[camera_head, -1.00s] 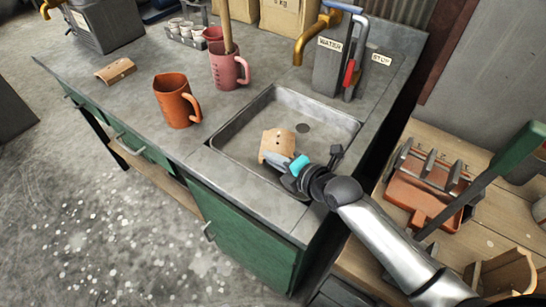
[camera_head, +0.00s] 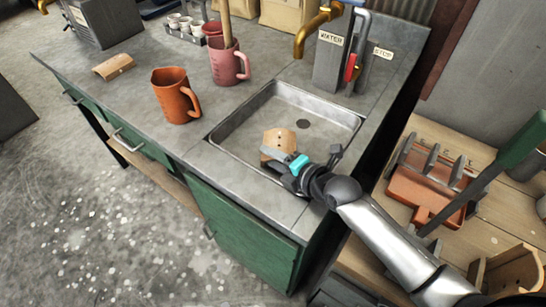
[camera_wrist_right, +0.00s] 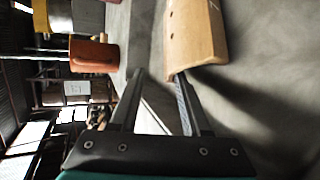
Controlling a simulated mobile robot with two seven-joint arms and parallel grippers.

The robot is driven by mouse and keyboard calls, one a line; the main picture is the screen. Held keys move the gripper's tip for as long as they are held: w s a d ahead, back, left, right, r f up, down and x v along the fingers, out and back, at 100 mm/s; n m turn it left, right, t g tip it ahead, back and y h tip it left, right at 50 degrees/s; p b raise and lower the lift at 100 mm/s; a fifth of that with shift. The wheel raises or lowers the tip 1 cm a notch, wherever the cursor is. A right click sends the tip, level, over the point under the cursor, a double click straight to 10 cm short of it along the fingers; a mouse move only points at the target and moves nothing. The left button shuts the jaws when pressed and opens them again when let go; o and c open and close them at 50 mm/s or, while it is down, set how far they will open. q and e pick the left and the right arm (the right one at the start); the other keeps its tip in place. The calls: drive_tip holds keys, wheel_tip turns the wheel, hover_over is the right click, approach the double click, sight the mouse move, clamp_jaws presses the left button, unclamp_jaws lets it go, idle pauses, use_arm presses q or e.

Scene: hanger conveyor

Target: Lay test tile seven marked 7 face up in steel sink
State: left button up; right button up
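A tan wooden tile (camera_head: 279,140) with dark dots lies in the steel sink (camera_head: 237,118), toward its front. No 7 can be read on it. My right gripper (camera_head: 276,153) reaches into the sink from the right, at the tile's near edge. In the right wrist view the tile (camera_wrist_right: 195,32) is just beyond one fingertip. The fingers (camera_wrist_right: 160,75) stand apart with nothing clearly between them. Whether a fingertip still touches the tile cannot be told. My left gripper is out of view.
An orange mug (camera_head: 175,96) and a pink mug (camera_head: 227,63) stand left of the sink. A wooden piece (camera_head: 113,67) lies at the counter's left. A brass tap (camera_head: 313,31) hangs behind the sink. A terracotta-coloured tray (camera_head: 418,188) sits on the wooden table at right.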

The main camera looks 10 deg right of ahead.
drive_tip(key=shift+s+d+r, duration=0.15)
drive_tip(key=shift+s+d, duration=0.1)
drive_tip(key=shift+s, duration=0.15)
drive_tip(key=p+v, duration=0.3)
drive_tip(key=v, duration=1.1)
drive_tip(key=shift+s+r+p, duration=0.1)
drive_tip(key=shift+p, duration=0.2)
